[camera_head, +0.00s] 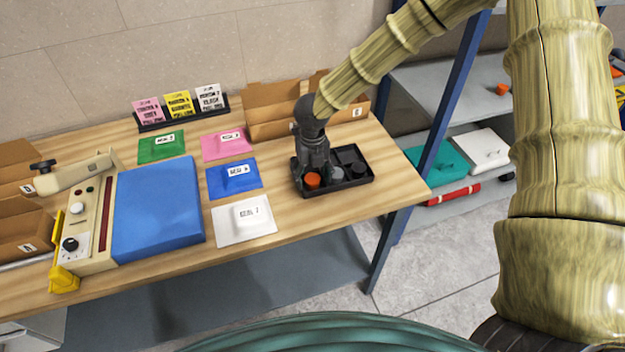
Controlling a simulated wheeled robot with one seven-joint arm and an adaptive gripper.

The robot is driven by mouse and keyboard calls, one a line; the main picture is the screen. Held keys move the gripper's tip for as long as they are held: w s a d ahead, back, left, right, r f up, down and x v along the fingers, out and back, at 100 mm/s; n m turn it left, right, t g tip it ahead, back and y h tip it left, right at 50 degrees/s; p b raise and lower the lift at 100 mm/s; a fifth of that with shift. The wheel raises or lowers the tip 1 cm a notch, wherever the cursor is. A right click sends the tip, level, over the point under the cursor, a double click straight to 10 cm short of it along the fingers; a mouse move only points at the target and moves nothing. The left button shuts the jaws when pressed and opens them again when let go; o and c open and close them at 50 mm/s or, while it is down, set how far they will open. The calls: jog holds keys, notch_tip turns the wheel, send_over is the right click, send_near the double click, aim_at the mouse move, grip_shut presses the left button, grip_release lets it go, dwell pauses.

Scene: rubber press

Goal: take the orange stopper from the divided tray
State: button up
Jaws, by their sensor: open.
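The orange stopper (312,180) sits in the front left part of the black divided tray (349,186) on the wooden table. Grey and black stoppers (337,174) share the tray. My gripper (313,172) points down over the left side of the tray, with its fingers at or just above the orange stopper. It is open. The fingers hide part of the tray behind, and I cannot tell whether they touch the stopper.
Coloured mats with labels, including a blue one (234,179) and a white one (244,219), lie left of the tray. A blue-topped press (157,209) stands further left. Cardboard boxes (273,112) stand behind the tray. A blue-post shelf (440,110) is at right.

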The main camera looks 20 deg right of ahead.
jog(key=shift+s, duration=0.1)
jog(key=c, duration=1)
jog(key=shift+s, duration=0.1)
jog(key=shift+c, duration=0.7)
jog(key=shift+f, duration=0.1)
